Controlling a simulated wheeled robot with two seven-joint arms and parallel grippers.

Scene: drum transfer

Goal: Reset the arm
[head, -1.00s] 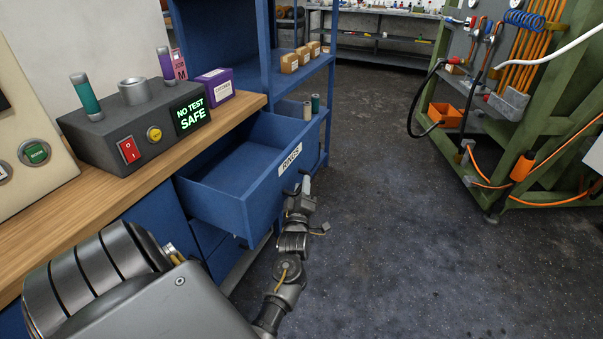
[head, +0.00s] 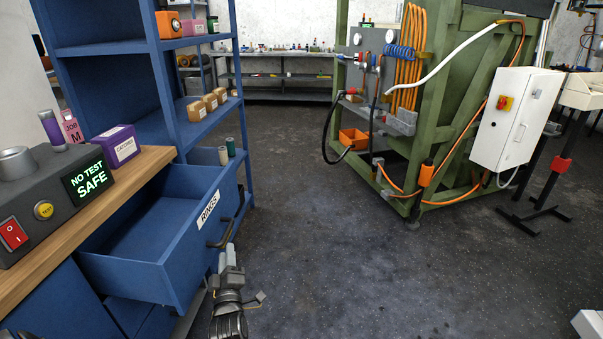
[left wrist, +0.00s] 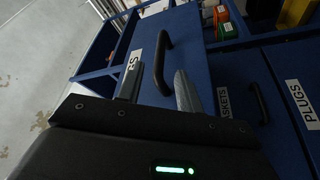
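My left gripper (head: 230,256) is low in the head view, beside the front of the pulled-out blue drawer (head: 165,235) labelled RINGS. In the left wrist view my left gripper (left wrist: 159,72) has its two fingers apart, with nothing held. The dark drawer handle (head: 222,234) is close to the fingertips. In the left wrist view the handle (left wrist: 164,50) shows in the gap between the fingers; I cannot tell whether they touch it. The visible inside of the drawer is empty. My right gripper is not in view.
The wooden bench (head: 90,220) with a grey NO TEST SAFE box (head: 70,190) is at left. A blue shelf (head: 140,120) stands behind the drawer. A green frame (head: 440,140) with hoses and a white cabinet (head: 515,118) stand at right. The middle floor is open.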

